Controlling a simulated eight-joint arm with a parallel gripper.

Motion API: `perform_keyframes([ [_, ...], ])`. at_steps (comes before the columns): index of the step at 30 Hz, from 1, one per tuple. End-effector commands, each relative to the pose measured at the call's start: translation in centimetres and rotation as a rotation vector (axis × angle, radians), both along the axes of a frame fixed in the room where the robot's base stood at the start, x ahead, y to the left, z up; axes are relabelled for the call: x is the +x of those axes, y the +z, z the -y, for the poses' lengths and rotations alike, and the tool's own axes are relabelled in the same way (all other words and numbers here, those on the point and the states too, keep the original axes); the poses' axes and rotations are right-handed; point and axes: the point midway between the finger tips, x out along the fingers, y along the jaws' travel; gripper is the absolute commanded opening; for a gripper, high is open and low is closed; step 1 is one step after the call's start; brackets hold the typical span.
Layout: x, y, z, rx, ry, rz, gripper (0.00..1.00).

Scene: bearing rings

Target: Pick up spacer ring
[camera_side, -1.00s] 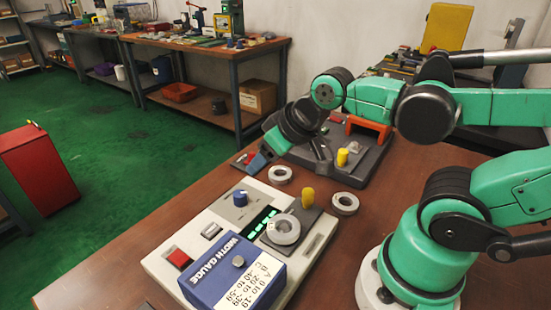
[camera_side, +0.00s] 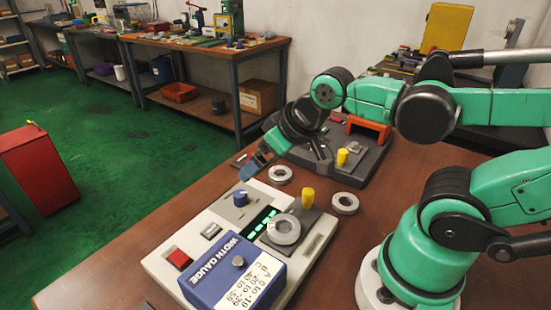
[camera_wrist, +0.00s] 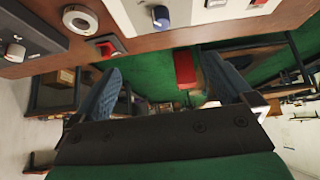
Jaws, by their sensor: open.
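Several similar grey metal rings show, and I cannot tell which one is the spacer ring. One ring (camera_side: 280,174) lies flat on the brown bench just right of my gripper; it also shows in the wrist view (camera_wrist: 80,19) at the upper left. A second ring (camera_side: 344,203) lies on the bench farther right. A third ring (camera_side: 283,229) sits on the dark plate of the width gauge. My gripper (camera_side: 249,171) is above the bench, close behind the gauge and apart from the rings. Its blue fingers are spread and empty in the wrist view (camera_wrist: 162,88).
The width gauge (camera_side: 160,262) has a blue cover, blue knob (camera_side: 240,198) and yellow post (camera_side: 308,198). A dark fixture (camera_side: 370,167) with a yellow peg stands behind the rings. A small dark piece with a red part (camera_wrist: 105,45) lies near the bench edge.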

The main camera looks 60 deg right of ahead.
Motion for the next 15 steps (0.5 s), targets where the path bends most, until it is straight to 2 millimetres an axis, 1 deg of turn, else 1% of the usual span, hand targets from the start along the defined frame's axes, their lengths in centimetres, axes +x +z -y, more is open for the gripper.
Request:
perform_keyframes([
  [5,-0.1,-0.1,-0.1,-0.001,0.004,-0.013,1.00],
  [7,-0.4,-0.6,-0.4,-0.006,0.025,-0.076,1.00],
  [12,-2.8,-2.6,-1.8,-0.033,0.119,-0.377,1.00],
  [15,-4.2,-3.3,-2.3,-0.050,0.163,-0.525,1.00],
])
